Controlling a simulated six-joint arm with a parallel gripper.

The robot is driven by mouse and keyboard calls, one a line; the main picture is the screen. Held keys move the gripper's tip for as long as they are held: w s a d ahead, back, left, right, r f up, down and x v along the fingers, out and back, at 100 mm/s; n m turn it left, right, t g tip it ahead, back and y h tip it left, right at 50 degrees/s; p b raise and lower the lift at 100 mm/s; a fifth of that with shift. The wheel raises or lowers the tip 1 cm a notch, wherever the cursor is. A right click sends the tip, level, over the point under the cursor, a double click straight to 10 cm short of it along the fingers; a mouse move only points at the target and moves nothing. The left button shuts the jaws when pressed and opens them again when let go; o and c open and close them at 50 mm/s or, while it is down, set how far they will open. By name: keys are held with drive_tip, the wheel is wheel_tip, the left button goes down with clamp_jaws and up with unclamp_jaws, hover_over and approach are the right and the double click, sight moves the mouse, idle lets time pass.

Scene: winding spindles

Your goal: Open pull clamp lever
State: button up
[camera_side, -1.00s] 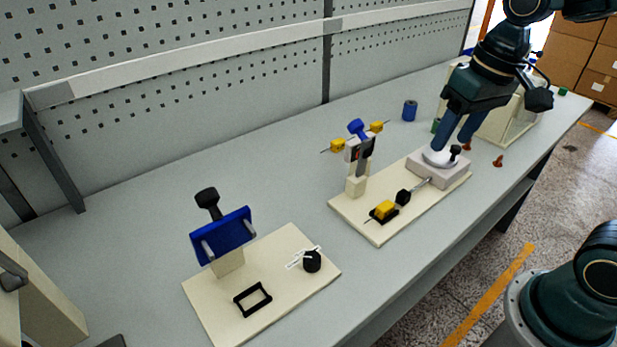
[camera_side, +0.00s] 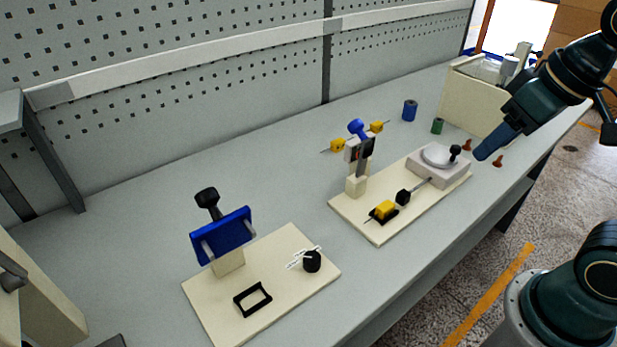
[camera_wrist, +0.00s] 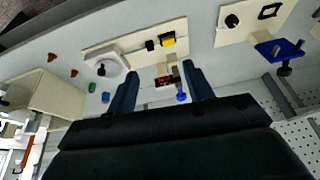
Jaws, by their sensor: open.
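On the middle cream board (camera_side: 365,225) a thin metal rod (camera_side: 421,188) runs between a black knob (camera_side: 403,197) and a grey block (camera_side: 455,172). The block carries a white disc (camera_side: 440,154) with a small black knob (camera_side: 455,150). I cannot tell for sure which part is the pull clamp lever. My gripper (camera_side: 482,156) is tilted, to the right of the block and apart from it. In the wrist view my gripper (camera_wrist: 160,69) is open and empty. The board's black knob (camera_wrist: 150,45) and disc (camera_wrist: 104,66) show beyond the fingers.
A yellow piece (camera_side: 384,209) and an upright post with a blue top (camera_side: 357,128) stand on the same board. Another board (camera_side: 210,305) with a blue plate (camera_side: 222,236) lies at front left. Blue (camera_side: 410,111) and green (camera_side: 437,126) spools and red pieces (camera_side: 498,161) stand near a cream bin (camera_side: 470,100).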

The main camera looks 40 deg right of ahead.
drive_tip(key=shift+s+d+t, duration=0.1)
drive_tip(key=shift+s+t, duration=0.2)
drive_tip(key=shift+s, duration=0.4)
drive_tip(key=shift+s, duration=0.1)
drive_tip(key=shift+s+d+n, duration=0.1)
drive_tip(key=shift+s+n, duration=0.2)
drive_tip(key=shift+s, duration=0.15)
idle(1.6)
